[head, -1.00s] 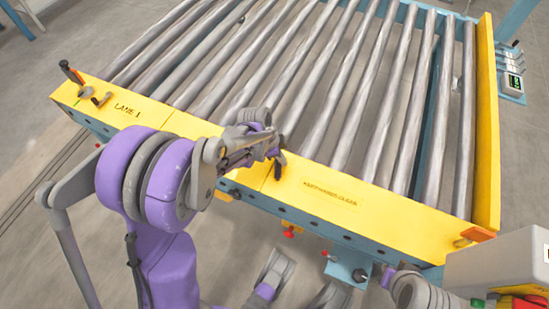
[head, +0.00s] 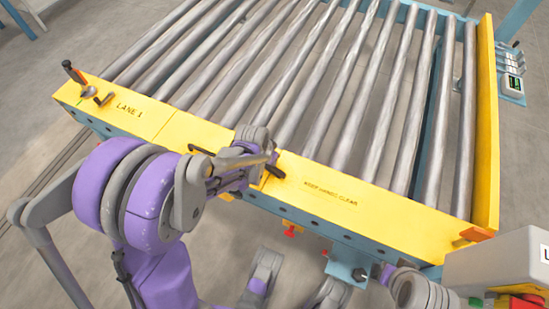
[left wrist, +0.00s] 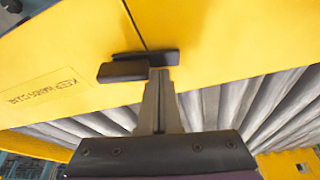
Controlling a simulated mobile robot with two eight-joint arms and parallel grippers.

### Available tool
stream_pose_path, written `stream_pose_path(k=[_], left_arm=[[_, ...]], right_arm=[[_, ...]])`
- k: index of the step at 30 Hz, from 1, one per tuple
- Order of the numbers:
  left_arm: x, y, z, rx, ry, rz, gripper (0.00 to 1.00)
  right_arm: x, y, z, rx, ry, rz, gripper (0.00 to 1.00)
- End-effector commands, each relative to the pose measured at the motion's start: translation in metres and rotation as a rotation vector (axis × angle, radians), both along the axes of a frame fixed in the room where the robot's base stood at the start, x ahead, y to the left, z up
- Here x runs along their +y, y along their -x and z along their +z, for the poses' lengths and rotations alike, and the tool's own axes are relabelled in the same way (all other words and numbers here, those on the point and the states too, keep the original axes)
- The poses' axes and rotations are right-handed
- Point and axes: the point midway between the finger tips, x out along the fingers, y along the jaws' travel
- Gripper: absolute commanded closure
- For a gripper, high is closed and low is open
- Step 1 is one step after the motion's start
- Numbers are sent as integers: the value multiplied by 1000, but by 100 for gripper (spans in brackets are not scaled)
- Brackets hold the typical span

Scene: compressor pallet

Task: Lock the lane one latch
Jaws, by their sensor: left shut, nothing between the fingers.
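A black latch (head: 274,171) sits on the yellow front rail (head: 330,190), at the seam left of the KEEP HANDS CLEAR lettering. In the left wrist view the latch (left wrist: 138,66) shows as a dark bar across the seam, with a block-like handle to its left. My left gripper (head: 264,163) is shut and empty. In the left wrist view its fingertips (left wrist: 160,74) are right at the latch; I cannot tell whether they touch it. My left gripper partly hides the latch in the head view. My right gripper cannot be made out.
Steel rollers (head: 300,70) fill the conveyor behind the rail. An orange block (head: 478,234) and a grey box with a red button (head: 520,303) are at the right.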

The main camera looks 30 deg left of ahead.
Motion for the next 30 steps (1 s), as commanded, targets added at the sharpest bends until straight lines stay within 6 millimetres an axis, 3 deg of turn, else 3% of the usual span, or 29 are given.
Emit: stream_pose_path(k=[30], left_arm=[[4,8,0,1,0,-3,100]], right_arm=[[0,0,2,0,0,0,100]])
